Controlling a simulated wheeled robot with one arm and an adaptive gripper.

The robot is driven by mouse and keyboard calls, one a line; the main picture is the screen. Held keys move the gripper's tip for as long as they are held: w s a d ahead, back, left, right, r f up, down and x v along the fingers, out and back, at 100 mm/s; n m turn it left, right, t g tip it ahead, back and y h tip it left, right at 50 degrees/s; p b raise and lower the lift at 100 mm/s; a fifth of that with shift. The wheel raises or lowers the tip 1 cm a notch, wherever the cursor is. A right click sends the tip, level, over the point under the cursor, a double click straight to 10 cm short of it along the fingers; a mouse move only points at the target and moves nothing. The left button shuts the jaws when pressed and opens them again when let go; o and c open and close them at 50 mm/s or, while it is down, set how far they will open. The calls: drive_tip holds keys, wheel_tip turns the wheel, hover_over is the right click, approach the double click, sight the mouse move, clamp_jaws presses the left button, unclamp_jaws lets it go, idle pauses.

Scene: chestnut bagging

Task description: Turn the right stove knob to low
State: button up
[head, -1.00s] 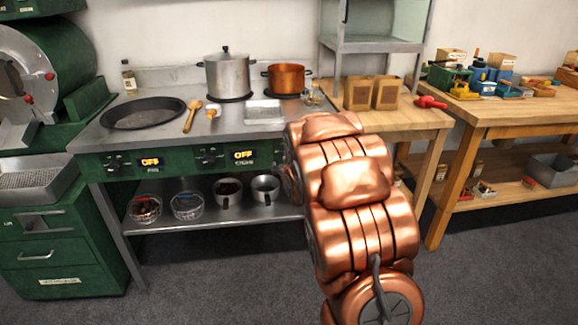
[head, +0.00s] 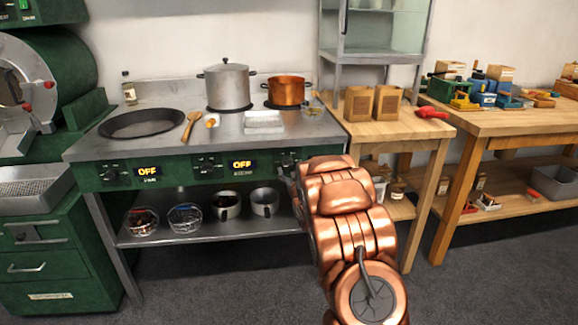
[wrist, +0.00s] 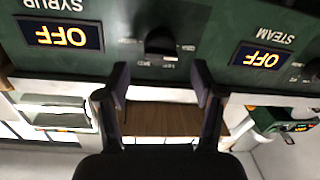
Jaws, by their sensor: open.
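The right stove knob (head: 288,161) is a dark knob on the green front panel, just left of my copper arm in the head view. The wrist view is upside down and shows this knob (wrist: 160,42) between the SYRUP display (wrist: 62,34) and the STEAM display (wrist: 262,56). Both displays read OFF. My gripper (wrist: 160,75) is open and empty. Its two dark fingers straddle the knob's line in the picture, with the knob just beyond the tips; I see no contact.
The steel stove top (head: 170,147) holds a black pan (head: 140,122), a steel pot (head: 227,86) and a copper pot (head: 287,91). A wooden table (head: 385,126) adjoins at right.

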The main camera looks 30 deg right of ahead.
sight(289, 165)
drive_tip(key=x, duration=0.4)
drive_tip(key=shift+f, duration=0.1)
drive_tip(key=shift+w, duration=0.25)
drive_tip(key=c, duration=1.1)
